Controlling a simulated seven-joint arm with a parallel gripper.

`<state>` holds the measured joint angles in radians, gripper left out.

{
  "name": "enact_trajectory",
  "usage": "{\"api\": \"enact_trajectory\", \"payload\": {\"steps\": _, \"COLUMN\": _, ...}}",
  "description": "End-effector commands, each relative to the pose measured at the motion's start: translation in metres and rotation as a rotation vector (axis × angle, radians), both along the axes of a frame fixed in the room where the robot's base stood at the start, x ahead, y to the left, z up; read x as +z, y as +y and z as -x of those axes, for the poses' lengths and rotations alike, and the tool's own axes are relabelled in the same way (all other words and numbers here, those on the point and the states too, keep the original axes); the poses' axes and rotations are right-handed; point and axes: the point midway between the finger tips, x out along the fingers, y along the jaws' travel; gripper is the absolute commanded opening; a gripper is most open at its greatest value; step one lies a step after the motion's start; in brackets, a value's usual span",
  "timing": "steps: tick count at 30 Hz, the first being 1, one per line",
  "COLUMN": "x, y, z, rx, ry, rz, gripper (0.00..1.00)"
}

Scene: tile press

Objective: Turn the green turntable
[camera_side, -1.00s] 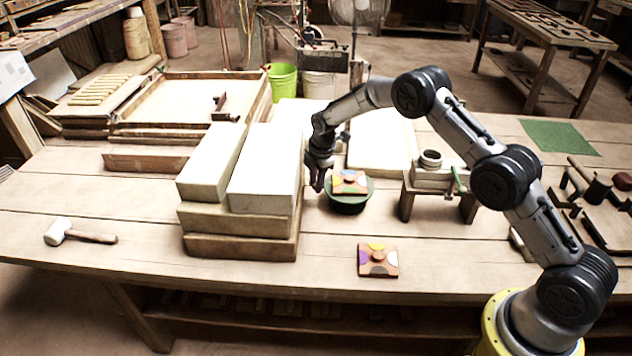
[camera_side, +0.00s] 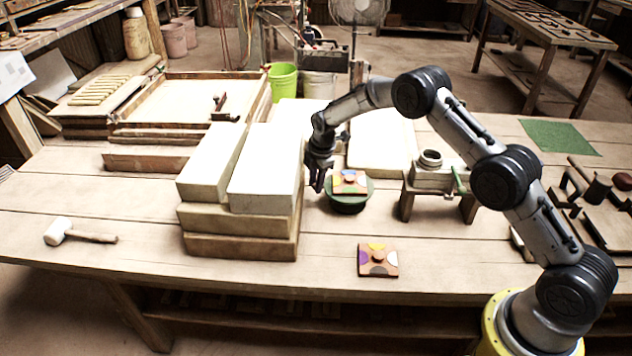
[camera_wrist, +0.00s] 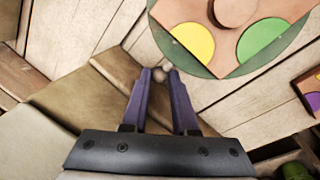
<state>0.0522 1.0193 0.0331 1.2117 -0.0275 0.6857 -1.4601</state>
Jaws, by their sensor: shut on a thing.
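The green turntable (camera_side: 346,206) stands on the bench, right of the stacked pale blocks. A square tile with coloured patches (camera_side: 350,182) lies on top of it. My gripper (camera_side: 318,187) is at the turntable's left edge, pointing down. In the wrist view, the fingers (camera_wrist: 166,73) are closed together around a small pale knob (camera_wrist: 167,67) beside the turntable's rim. The turntable's green surface (camera_wrist: 157,31) shows at the tile's edges. The tile there shows a yellow and a green patch (camera_wrist: 195,42). The fingers cover part of the knob.
The stacked blocks (camera_side: 262,170) stand close to my gripper's left. A second patterned tile (camera_side: 378,260) lies nearer the front edge. A small wooden stand (camera_side: 438,181) with a clamp is to the right. A mallet (camera_side: 60,232) lies far left.

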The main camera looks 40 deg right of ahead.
Motion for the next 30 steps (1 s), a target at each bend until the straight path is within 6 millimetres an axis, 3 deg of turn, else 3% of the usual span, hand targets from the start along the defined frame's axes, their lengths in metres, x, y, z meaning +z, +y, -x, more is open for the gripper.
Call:
{"api": "enact_trajectory", "payload": {"steps": 14, "x": 0.001, "y": 0.004, "z": 0.005, "rx": 0.065, "ry": 0.0, "rz": 0.0, "gripper": 0.0}}
{"api": "enact_trajectory", "payload": {"steps": 30, "x": 0.001, "y": 0.015, "z": 0.026, "rx": 0.321, "ry": -0.001, "rz": 0.0, "gripper": 0.0}}
